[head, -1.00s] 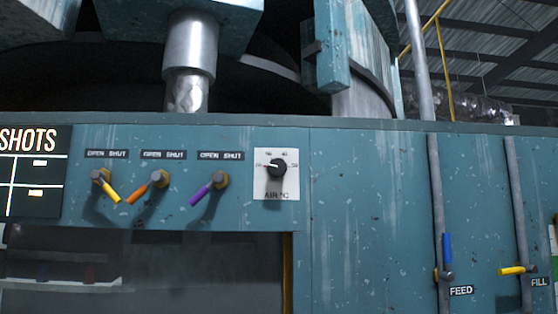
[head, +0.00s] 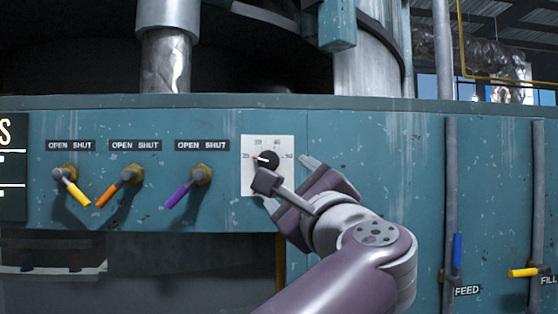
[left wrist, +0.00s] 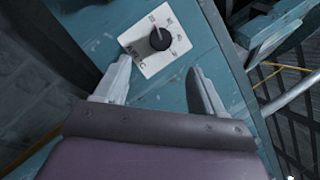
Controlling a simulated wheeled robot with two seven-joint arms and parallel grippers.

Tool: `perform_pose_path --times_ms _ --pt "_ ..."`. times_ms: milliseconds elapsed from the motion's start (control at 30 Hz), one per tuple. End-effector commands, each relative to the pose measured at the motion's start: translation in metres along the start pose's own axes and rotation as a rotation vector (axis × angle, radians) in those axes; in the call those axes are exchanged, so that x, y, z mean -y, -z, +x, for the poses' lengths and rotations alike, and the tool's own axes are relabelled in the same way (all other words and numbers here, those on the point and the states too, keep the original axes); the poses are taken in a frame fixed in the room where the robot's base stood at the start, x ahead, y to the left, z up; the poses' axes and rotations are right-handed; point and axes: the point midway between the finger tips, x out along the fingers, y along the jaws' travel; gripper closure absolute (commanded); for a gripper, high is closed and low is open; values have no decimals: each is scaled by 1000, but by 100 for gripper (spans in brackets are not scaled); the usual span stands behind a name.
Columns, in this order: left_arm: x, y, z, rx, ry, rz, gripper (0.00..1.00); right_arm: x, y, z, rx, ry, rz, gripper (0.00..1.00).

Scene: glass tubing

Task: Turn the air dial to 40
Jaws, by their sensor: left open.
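The air dial is a black round knob (head: 267,159) on a white scale plate (head: 249,146) fixed to the teal panel. Its pointer is toward the left of the scale, near the mark that seems to read 20; a mark at the right seems to read 50. My left gripper (head: 288,170) is in front of the plate's lower right and covers part of it. In the left wrist view the knob (left wrist: 160,39) lies beyond and between the open fingers (left wrist: 155,80), with nothing between them. The fingers are apart from the knob. My right gripper is not in view.
Left of the dial are valves with a purple handle (head: 179,209), an orange handle (head: 105,196) and a yellow handle (head: 77,195). To the right are pipes with a blue FEED handle (head: 457,250) and a yellow FILL handle (head: 523,272). The panel between is flat and clear.

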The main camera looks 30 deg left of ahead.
Motion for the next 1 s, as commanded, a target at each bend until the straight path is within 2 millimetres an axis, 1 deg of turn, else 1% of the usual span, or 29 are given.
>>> perform_pose_path --times_ms 33,200,300,400,500,600,833,867,900,967,1000 --pt "5 -7 13 4 -4 6 31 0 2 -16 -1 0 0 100" --pt "8 -8 60 3 -3 11 31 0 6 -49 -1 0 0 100" --pt "7 -6 83 2 -1 11 31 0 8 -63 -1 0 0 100" --pt "5 -5 99 1 0 8 31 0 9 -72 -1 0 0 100" --pt "4 -3 108 1 2 8 31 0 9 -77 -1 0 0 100" --pt "2 -2 113 0 3 8 31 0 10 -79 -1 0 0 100" --pt "1 0 113 -1 4 8 31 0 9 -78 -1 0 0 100" --pt "1 0 113 -1 4 8 34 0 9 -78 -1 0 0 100" --pt "1 0 113 -1 4 8 47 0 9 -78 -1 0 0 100" --pt "1 0 113 -1 4 8 66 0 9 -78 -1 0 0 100" --pt "1 0 113 -1 4 8 79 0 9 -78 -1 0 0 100"
